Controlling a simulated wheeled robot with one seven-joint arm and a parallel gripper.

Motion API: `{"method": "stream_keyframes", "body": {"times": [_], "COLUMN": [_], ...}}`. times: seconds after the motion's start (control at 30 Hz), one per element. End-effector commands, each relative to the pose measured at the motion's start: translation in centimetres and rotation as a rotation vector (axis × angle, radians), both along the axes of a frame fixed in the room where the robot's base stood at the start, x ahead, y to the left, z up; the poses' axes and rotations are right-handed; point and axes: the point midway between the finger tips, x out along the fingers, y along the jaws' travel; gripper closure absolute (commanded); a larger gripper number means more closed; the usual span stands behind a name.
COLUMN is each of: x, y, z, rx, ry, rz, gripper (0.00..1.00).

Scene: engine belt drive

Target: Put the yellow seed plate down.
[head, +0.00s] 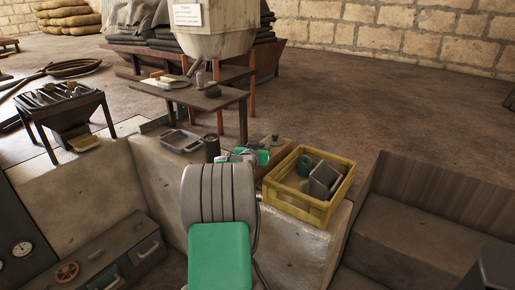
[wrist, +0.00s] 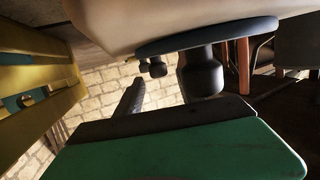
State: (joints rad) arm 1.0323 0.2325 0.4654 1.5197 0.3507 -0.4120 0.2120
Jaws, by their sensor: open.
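I cannot make out a yellow seed plate in either view. My gripper (head: 254,156) is over the concrete block, just left of the yellow crate, and partly hidden behind my grey and green arm. It is open, and I see nothing held between its fingers. The wrist view looks upside down; a green and dark part of my gripper fills its bottom. The yellow crate (head: 322,210) stands on the block and holds a green disc (head: 304,165) and grey box-like pieces (head: 324,181). The crate's side also shows at the left of the wrist view (wrist: 35,85).
A grey tray (head: 178,141) and a dark cylinder (head: 212,148) stand on the block left of my gripper. A wooden table (head: 215,101) with small items stands behind. A hopper stand (head: 68,112) is at left. The floor at the back right is clear.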

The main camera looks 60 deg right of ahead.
Motion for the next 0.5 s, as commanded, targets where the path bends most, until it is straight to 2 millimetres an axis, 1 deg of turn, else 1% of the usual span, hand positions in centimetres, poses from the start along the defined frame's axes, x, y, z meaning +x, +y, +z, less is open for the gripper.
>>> {"method": "stream_keyframes", "body": {"times": [0.1, 0.13, 0.4, 0.5], "x": [0.0, -0.1, -1.6, -2.0], "y": [0.1, 1.0, 8.1, 10.0], "z": [1.7, 1.4, 2.9, 3.2], "rx": [0.003, 0.003, 0.0, -0.001], "ry": [0.002, 0.001, -0.001, -0.001], "rz": [0.0, 0.001, 0.003, 0.002], "gripper": [0.55, 0.55, 0.55, 0.55]}}
